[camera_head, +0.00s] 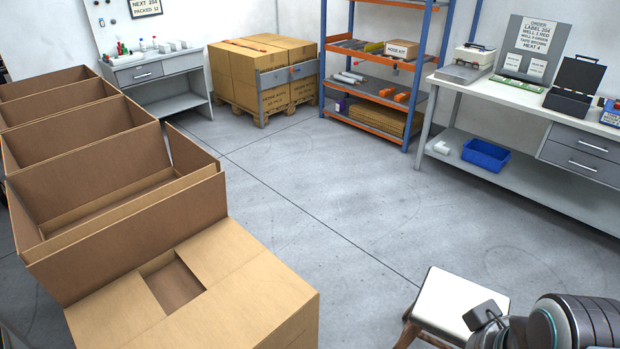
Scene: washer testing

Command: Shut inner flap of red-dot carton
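A row of open brown cartons fills the left side. In the nearest carton (240,292), brown flaps lie folded inward around a rectangular gap (174,285). Tall brown panels (120,238) stand upright just behind these flaps. I see no red dot on any carton, so I cannot tell which one is the red-dot carton. Part of my arm, grey and black with a teal ring, shows at the bottom right. A dark angular piece (487,314) at its end may be my gripper; its fingers cannot be made out. It is well apart from the cartons.
A white-topped stool (459,302) stands beside my arm, right of the nearest carton. Grey floor (330,210) is clear between the cartons and the right workbench (520,105). Stacked boxes on a pallet (262,68) and an orange-and-blue shelf (375,92) stand at the back.

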